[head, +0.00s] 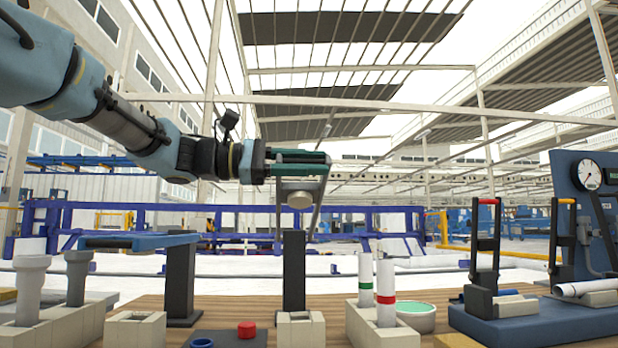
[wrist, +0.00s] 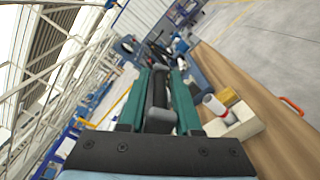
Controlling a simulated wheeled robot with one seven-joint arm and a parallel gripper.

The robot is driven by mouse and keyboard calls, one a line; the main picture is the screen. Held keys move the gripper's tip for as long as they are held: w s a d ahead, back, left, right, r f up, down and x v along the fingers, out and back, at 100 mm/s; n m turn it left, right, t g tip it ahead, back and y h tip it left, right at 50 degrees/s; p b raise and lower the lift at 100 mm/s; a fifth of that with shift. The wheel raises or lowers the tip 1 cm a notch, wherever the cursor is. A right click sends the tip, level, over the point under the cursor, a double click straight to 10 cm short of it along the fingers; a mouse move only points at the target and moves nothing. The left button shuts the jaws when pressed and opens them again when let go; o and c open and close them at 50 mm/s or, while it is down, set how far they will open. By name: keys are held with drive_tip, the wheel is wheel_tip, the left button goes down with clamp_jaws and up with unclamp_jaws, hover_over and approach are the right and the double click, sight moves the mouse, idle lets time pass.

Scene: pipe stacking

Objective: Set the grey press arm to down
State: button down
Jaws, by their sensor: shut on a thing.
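The grey press arm (head: 318,205) stands raised above its dark post (head: 293,270). Its frame points steeply upward and a round pale pad (head: 299,201) sits on it. My gripper (head: 325,163) reaches in from the left, with its green fingers shut around the upper end of the grey arm. In the wrist view, a grey bar (wrist: 158,98) lies between the two green fingers. The fingers partly hide the gripped part. A blue press arm (head: 140,241) to the left lies level on its own dark post (head: 181,285).
Below stand cream blocks (head: 301,329), grey pipes at left and two white pipes (head: 386,290) with green and red bands. A round green-topped dish (head: 417,315) is beside them.

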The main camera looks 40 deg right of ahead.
wheel_tip(320, 180, down, 10)
drive_tip(key=s+a+m+b, duration=0.2)
drive_tip(key=b, duration=0.7)
drive_tip(key=shift+s+f+b, duration=0.15)
drive_tip(key=shift+b, duration=0.15)
drive_tip(key=c, duration=0.8)
unclamp_jaws()
drive_tip(key=shift+c, duration=0.2)
wheel_tip(320, 180, up, 10)
drive_tip(key=p, duration=0.3)
drive_tip(key=shift+p, duration=0.35)
